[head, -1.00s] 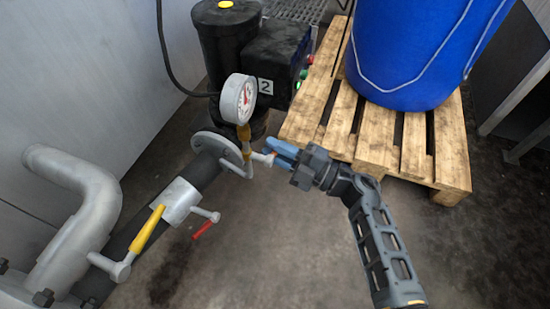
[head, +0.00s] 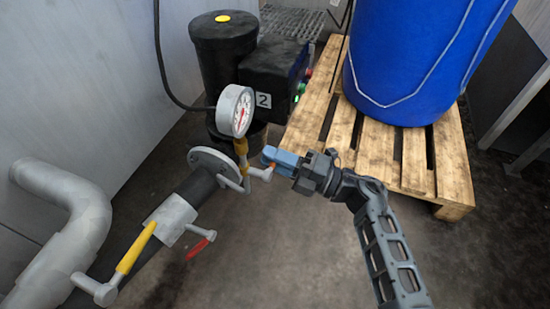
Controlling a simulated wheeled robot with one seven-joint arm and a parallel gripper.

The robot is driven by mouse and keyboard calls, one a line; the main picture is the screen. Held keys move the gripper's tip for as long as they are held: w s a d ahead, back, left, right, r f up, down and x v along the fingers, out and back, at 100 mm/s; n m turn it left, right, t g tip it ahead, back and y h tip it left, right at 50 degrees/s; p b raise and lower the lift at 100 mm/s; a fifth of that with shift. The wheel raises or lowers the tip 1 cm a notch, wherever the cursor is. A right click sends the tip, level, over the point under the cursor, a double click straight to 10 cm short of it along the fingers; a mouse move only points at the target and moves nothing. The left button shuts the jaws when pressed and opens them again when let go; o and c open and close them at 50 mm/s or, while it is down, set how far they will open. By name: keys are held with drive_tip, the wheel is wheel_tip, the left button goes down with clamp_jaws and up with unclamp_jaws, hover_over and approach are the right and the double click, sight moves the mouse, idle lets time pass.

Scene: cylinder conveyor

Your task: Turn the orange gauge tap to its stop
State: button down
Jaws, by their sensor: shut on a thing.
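The gauge tap sits on the thin pipe below the round pressure gauge (head: 235,110), left of centre in the head view. Its short grey stem (head: 260,174) points right, and a small piece of the orange handle (head: 271,166) shows at its end. My gripper (head: 275,160), with blue fingers, comes in from the right and is shut on the orange handle. The fingers hide most of the handle, so its exact angle cannot be told.
A black pump (head: 225,60) is behind the gauge. A blue drum (head: 405,50) stands on a wooden pallet (head: 455,165) to the right. The floor in front is clear.

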drive_tip(key=c, duration=1.2)
unclamp_jaws()
drive_tip(key=shift+d, duration=0.1)
drive_tip(key=p+v, duration=0.1)
drive_tip(key=v, duration=0.6)
drive_tip(key=shift+d+p, duration=0.3)
drive_tip(key=shift+s, duration=0.1)
